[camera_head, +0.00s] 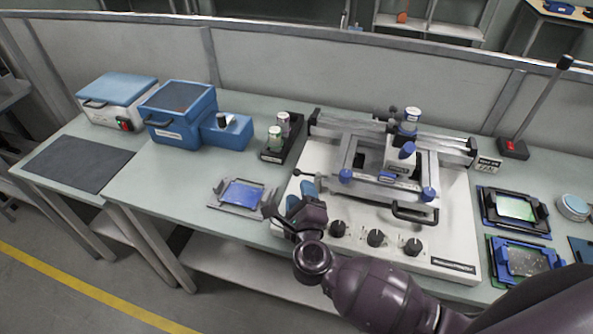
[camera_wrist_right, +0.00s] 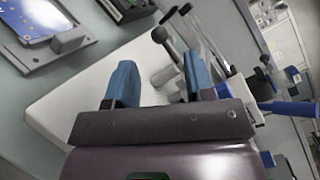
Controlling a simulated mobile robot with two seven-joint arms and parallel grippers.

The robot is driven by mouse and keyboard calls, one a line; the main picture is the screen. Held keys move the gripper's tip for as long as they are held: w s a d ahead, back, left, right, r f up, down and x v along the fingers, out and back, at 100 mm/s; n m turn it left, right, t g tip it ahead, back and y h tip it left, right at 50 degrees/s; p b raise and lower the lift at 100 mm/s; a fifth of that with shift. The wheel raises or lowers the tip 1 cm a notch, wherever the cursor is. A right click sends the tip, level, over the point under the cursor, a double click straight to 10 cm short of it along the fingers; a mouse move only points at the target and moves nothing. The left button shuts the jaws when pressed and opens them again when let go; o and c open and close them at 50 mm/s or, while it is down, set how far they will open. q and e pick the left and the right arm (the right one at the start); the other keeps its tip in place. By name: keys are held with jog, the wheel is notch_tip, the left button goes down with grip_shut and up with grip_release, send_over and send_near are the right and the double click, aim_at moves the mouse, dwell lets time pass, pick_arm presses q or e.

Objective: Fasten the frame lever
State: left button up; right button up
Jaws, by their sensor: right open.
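A white benchtop machine (camera_head: 370,225) carries a metal frame (camera_head: 375,185) with blue knobs and a black handle (camera_head: 415,212) at its front. In the right wrist view a grey lever with a dark ball knob (camera_wrist_right: 161,36) stands on the machine's white base, just beyond my fingertips. My right gripper (camera_head: 300,196) is over the machine's front left corner. Its two blue fingers also show in the right wrist view (camera_wrist_right: 158,75), spread apart with nothing between them. My left gripper is out of view.
A metal plate with a blue panel (camera_head: 242,194) lies left of the machine. Dials line the machine's front.

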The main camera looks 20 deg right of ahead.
aim_at(297, 175)
jog(key=w, duration=0.3)
jog(key=w+d, duration=0.1)
jog(key=w, duration=0.3)
jog(key=shift+w+d, duration=0.2)
jog(key=shift+w, duration=0.05)
jog(key=shift+c, duration=0.3)
jog(key=c, duration=0.8)
jog(key=shift+w+d+m+g+h, duration=0.15)
jog(key=shift+w+m+g+h, duration=0.15)
jog(key=shift+m+h, duration=0.5)
jog(key=shift+w+d+m+g+h, duration=0.1)
jog(key=shift+w+m+g+h, duration=0.3)
jog(key=shift+h, duration=0.7)
jog(key=shift+c, duration=0.2)
jog(key=shift+s, duration=0.2)
jog(key=o, duration=0.9)
jog(key=shift+s, duration=0.1)
